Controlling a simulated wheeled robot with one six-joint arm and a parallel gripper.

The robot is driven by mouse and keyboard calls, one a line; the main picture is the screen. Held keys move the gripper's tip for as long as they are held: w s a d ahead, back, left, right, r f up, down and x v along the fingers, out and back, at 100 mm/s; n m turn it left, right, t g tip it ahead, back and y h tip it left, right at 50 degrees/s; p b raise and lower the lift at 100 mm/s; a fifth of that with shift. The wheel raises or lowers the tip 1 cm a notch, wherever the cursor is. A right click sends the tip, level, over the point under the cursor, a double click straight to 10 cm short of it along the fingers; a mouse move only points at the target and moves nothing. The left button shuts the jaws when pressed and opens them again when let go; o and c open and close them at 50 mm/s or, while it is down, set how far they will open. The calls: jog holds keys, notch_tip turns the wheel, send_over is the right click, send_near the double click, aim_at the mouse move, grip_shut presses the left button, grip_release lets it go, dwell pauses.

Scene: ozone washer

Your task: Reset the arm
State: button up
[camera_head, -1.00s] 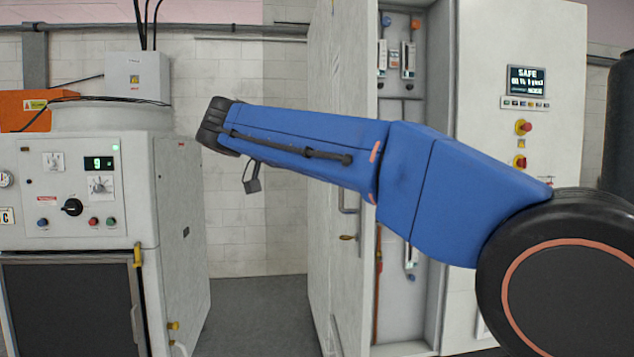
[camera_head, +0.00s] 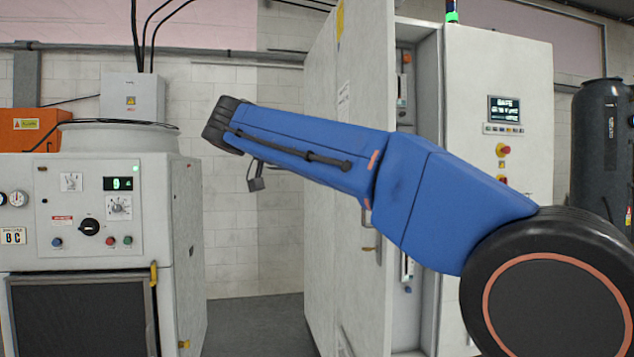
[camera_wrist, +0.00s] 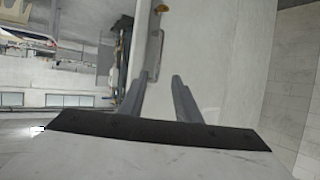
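My gripper (camera_wrist: 162,80) shows in the wrist view with its two grey fingers apart and nothing seen between them. A pale panel with a metal handle (camera_wrist: 155,52) and a yellow latch (camera_wrist: 161,8) lies beyond the fingers. My blue arm crosses the middle of the head view, from a large black joint at lower right to a black end at upper left. The gripper itself does not show in the head view.
The washer (camera_head: 183,240) stands at the left, with dials and a lit display. A tall cabinet (camera_head: 525,130) stands behind my arm with its door (camera_head: 322,200) swung open. A dark tank (camera_head: 602,140) is at far right. Grey floor (camera_head: 255,325) shows between washer and door.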

dwell(0.5)
jog(key=s+d+f+n+g+y, duration=0.25)
jog(key=s+d+f, duration=0.35)
jog(key=d+f, duration=0.35)
jog(key=s+d+f+n+g+y, duration=0.1)
jog(key=s+d+f+n+y, duration=0.1)
jog(key=s+d+f+n, duration=0.55)
jog(key=s+d+f+y, duration=0.2)
jog(key=s+d+f, duration=0.1)
jog(key=s+f, duration=0.8)
jog(key=s+d+f+y, duration=0.3)
jog(key=s+f, duration=0.8)
jog(key=f, duration=0.8)
jog(key=shift+s+d+g+y, duration=0.2)
jog(key=shift+s+g+y, duration=0.15)
jog(key=shift+g, duration=0.1)
jog(key=shift+r, duration=0.1)
